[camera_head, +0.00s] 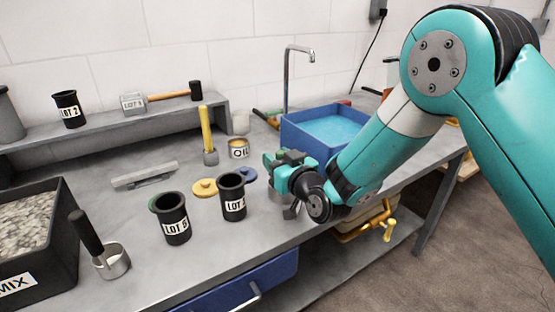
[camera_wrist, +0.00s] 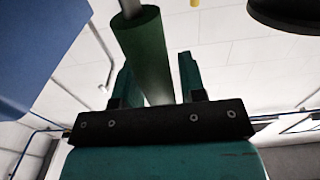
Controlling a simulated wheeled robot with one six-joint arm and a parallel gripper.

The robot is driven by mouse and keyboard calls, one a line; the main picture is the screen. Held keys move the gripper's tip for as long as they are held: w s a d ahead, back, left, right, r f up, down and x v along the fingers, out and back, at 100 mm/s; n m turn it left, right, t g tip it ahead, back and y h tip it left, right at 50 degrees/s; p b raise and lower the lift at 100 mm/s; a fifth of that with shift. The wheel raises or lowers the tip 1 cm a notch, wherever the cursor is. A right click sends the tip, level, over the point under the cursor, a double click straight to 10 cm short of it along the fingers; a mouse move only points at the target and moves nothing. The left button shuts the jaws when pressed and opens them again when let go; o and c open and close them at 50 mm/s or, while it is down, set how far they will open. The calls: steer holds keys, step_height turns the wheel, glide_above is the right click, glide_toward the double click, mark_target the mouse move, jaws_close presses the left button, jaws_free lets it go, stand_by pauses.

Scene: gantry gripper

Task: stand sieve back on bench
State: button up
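In the wrist view, a green handle (camera_wrist: 150,65) with a grey rod (camera_wrist: 130,8) at its end runs between the two teal fingers of my gripper (camera_wrist: 155,75). I take this to be the sieve. Narrow light gaps show beside the handle, and I cannot tell whether the fingers press on it. In the head view, my gripper (camera_head: 284,168) is over the front part of the bench (camera_head: 130,205), right of the nearer black pots. Grey metal shows under it, mostly hidden by the gripper. The sieve's mesh is not clearly visible.
Two black LOT pots (camera_head: 173,218) (camera_head: 232,197) stand left of my gripper. A blue tub (camera_head: 320,128) of water is behind it, with an OIL tin (camera_head: 239,148) nearby.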

steer(key=shift+o, duration=0.7)
steer(key=shift+r, duration=0.2)
steer(key=s+d+g+h+b, duration=0.2)
steer(key=s+d+g, duration=0.3)
steer(key=s, duration=0.6)
steer(key=s+d+f+g+h+b, duration=0.1)
steer(key=s+d+g+b, duration=0.3)
steer(key=s, duration=0.8)
steer(key=s+d+g+h+b, duration=0.2)
steer(key=s+d+g+b, duration=0.2)
steer(key=s, duration=0.7)
steer(key=d+g, duration=0.2)
steer(key=d, duration=0.2)
steer(key=shift+s+d+f+h, duration=0.2)
steer(key=shift+f+h, duration=0.1)
steer(key=shift+h, duration=0.1)
